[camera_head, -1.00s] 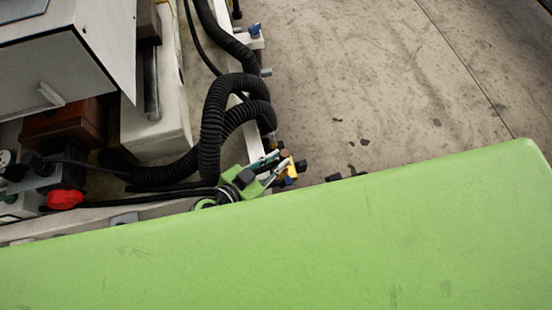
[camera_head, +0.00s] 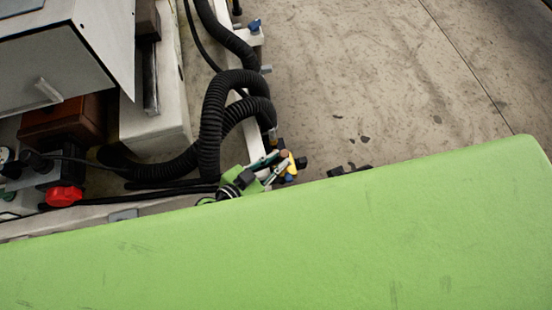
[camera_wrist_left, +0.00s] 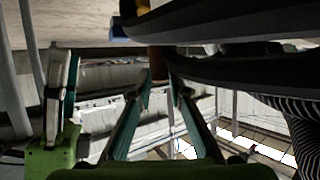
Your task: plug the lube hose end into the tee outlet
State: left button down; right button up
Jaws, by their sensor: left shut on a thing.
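My left gripper (camera_head: 272,164) shows just beyond the green surface in the head view, beside black corrugated hoses. In the left wrist view its two teal-padded fingers (camera_wrist_left: 160,92) converge on a brown cylindrical piece (camera_wrist_left: 157,65), which looks like the lube hose end. A brown round tip (camera_head: 285,154) also shows by the fingers in the head view. A yellow part (camera_head: 292,166) sits close to it, possibly at the tee; I cannot make out the outlet or whether the two touch. Black hose curves cross the top of the wrist view. My right gripper is not visible.
A thick black corrugated hose (camera_head: 212,120) loops along the machine's side. A red knob (camera_head: 64,196) and a grey machine housing (camera_head: 60,75) stand at left. A blue-topped fitting (camera_head: 255,27) is on the white rail. The concrete floor (camera_head: 400,80) at right is mostly clear.

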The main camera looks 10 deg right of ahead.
pick_arm(q)
jog(key=shift+f, duration=0.15)
jog(key=c, duration=1.8)
grip_release()
jog(key=shift+s+a, duration=0.1)
jog(key=shift+a, duration=0.05)
jog(key=v, duration=1.1)
jog(key=shift+s+a+r, duration=0.15)
jog(key=shift+a+r, duration=0.05)
jog(key=shift+a, duration=0.05)
